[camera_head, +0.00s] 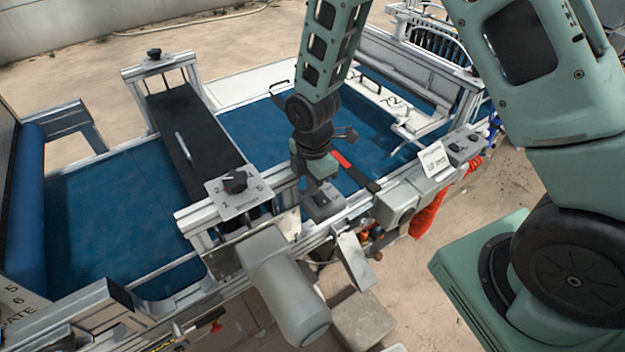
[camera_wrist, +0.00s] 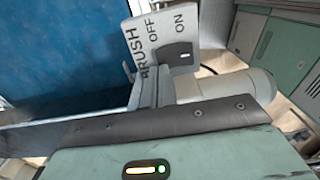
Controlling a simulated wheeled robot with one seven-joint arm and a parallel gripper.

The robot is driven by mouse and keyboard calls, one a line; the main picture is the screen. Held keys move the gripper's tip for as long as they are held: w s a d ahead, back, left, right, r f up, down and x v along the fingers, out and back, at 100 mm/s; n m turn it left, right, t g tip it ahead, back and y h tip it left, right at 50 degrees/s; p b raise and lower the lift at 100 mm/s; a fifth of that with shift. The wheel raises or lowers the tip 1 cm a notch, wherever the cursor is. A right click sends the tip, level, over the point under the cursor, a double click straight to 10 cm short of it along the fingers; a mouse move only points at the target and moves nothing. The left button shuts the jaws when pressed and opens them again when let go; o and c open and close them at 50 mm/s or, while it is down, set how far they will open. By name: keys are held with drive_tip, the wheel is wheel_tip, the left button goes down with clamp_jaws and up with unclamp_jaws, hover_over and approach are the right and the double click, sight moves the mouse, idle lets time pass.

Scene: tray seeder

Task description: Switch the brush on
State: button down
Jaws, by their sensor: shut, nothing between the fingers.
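In the wrist view, a pale switch plate (camera_wrist: 165,42) lettered BRUSH, OFF and ON stands beyond my gripper, its writing running up the picture. A black switch (camera_wrist: 174,53) with a small white mark is on the plate; which way it is set I cannot tell. My gripper (camera_wrist: 152,92) is shut and empty, its grey fingers overlapping the plate's lower edge in this picture; contact cannot be told. In the head view, my gripper (camera_head: 323,204) hangs over the seeder's near rail. I cannot surely pick out the brush switch there.
A grey motor (camera_head: 285,285) juts out at the near side, left of my gripper. A numbered dial (camera_head: 236,184) stands on the rail. A blue belt (camera_head: 110,215) lies behind. A lettered sign (camera_head: 435,160), too small to read, stands right. Sand floor shows at lower right.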

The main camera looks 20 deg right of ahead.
drive_tip(key=shift+f, duration=0.2)
idle(0.3)
drive_tip(key=shift+w+f+g, duration=0.15)
drive_tip(key=shift+f+g, duration=0.05)
drive_tip(key=shift+g, duration=0.1)
drive_tip(key=shift+s+d+r+p, duration=0.1)
drive_tip(key=shift+s+r+p, duration=0.3)
drive_tip(key=shift+s, duration=0.35)
